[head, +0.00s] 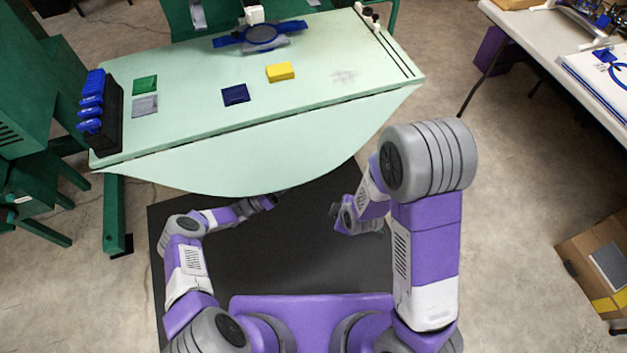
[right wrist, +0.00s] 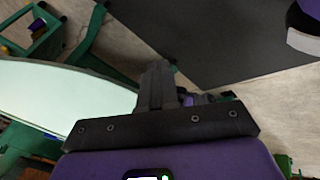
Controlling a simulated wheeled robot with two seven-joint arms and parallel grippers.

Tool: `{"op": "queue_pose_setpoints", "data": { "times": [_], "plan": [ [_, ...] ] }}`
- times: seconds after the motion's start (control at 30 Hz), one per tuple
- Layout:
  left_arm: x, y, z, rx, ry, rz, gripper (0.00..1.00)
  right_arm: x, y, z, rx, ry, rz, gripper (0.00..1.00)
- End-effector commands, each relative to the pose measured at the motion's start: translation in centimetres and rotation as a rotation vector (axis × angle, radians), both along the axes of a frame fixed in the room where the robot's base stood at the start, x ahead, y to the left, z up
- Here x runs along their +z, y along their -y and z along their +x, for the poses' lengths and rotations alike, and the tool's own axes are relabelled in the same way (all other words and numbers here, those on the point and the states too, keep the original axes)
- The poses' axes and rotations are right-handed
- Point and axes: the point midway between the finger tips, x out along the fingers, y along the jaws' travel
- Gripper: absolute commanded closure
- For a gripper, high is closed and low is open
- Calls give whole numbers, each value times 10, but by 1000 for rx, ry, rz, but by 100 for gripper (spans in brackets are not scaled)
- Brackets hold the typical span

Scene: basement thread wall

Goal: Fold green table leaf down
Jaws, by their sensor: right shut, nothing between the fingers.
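The pale green table (head: 190,100) stands ahead of me in the head view. Its leaf (head: 230,165) is the rounded panel along the near side, below a dark seam; I cannot tell its exact angle. My left gripper (head: 268,202) is near the leaf's curved edge; contact and its fingers are unclear. My right gripper (head: 338,211) is to the right, apart from the leaf in the head view, over the dark mat. In the right wrist view its fingers (right wrist: 157,85) are together and empty, with a pale green panel (right wrist: 50,95) to their left.
On the tabletop are a black rack with blue items (head: 95,110), a yellow block (head: 280,72), several flat squares and a blue-grey device (head: 262,36). A dark mat (head: 270,255) covers the floor. A white table (head: 540,35) and cardboard box (head: 597,250) stand at right.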

Motion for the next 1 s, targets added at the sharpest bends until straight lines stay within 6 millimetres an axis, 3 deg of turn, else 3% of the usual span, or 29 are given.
{"op": "queue_pose_setpoints", "data": {
  "times": [0.2, 0.47, 0.67, 1.0],
  "plan": [
    [-2, 0, -2, -4, -3, 2, 100, 53, -28, 25, 345, 209, -162, 100],
    [-2, 0, -3, -4, -2, 1, 100, 84, -44, 34, 528, 324, -264, 100],
    [-2, 0, -3, -4, -1, 1, 100, 74, -47, 44, 544, 332, -278, 100],
    [-2, 0, -2, -4, -2, 1, 100, 22, -60, 84, 542, 328, -274, 100]
  ]
}}
